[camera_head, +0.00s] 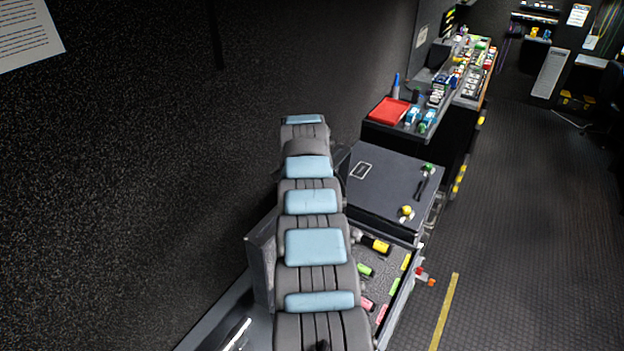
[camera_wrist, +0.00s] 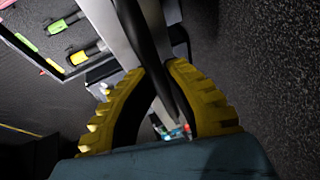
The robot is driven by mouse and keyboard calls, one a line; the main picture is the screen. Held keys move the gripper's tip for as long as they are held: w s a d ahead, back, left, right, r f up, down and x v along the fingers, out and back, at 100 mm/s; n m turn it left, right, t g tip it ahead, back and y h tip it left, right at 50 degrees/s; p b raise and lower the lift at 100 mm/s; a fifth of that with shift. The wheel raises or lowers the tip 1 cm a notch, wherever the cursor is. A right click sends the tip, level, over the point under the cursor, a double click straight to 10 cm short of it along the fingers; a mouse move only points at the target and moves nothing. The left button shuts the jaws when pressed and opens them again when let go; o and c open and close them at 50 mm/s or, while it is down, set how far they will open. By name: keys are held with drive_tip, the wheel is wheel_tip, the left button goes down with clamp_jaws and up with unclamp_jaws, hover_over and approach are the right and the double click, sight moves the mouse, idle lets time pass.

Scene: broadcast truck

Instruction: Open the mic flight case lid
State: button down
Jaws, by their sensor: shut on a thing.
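The mic flight case (camera_head: 393,262) stands behind and right of my arm in the head view. Its foam interior shows, with several microphones with yellow, green and pink bands. A dark panel with a grey edge, apparently its lid (camera_head: 262,262), stands raised on the left side, partly hidden by my arm. In the wrist view my gripper (camera_wrist: 172,75) has its yellow fingers closed around a dark bar (camera_wrist: 150,45), apparently the lid's handle, beside a grey metal edge. The microphones (camera_wrist: 68,22) show at upper left there. My gripper is hidden in the head view.
A closed black box (camera_head: 390,185) with small items on top stands beyond the case. A red tray (camera_head: 390,111) and cluttered desks lie further back. A dark speckled wall (camera_head: 130,180) is close on the left. The floor (camera_head: 530,220) on the right is open.

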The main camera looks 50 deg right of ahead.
drive_tip(key=shift+w+r, duration=0.15)
idle(0.4)
drive_tip(key=c, duration=1.1)
unclamp_jaws()
drive_tip(key=shift+a+r, duration=0.2)
drive_tip(key=shift+r, duration=0.3)
drive_tip(key=shift+v, duration=5.5)
drive_tip(key=shift+d, duration=0.1)
